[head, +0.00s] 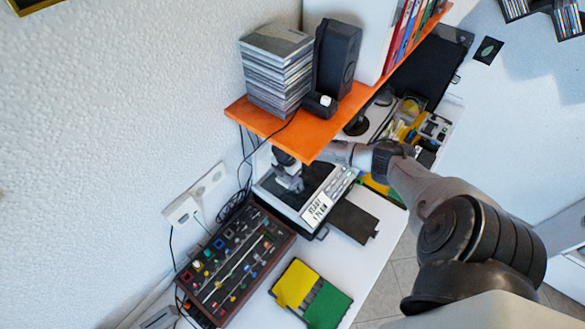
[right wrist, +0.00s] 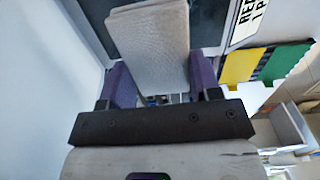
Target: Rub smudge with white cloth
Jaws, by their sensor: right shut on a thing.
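The white cloth, greyish and folded, (right wrist: 150,45) stands up between the purple fingers of my right gripper (right wrist: 162,82), which is shut on it. In the head view, my right arm reaches in under the orange shelf, and the gripper (head: 284,158) shows partly past the shelf's edge. The cloth (head: 289,183) is there over the dark surface of a framed device (head: 318,178). I cannot tell whether it touches that surface. I cannot make out a smudge in either view. My left gripper is not in view.
The orange shelf (head: 262,122) overhangs the device and carries a stack of discs (head: 277,70) and a black speaker (head: 336,58). A control box with knobs (head: 235,262) stands at the lower left. Yellow and green cards (head: 312,294) lie on the white desk.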

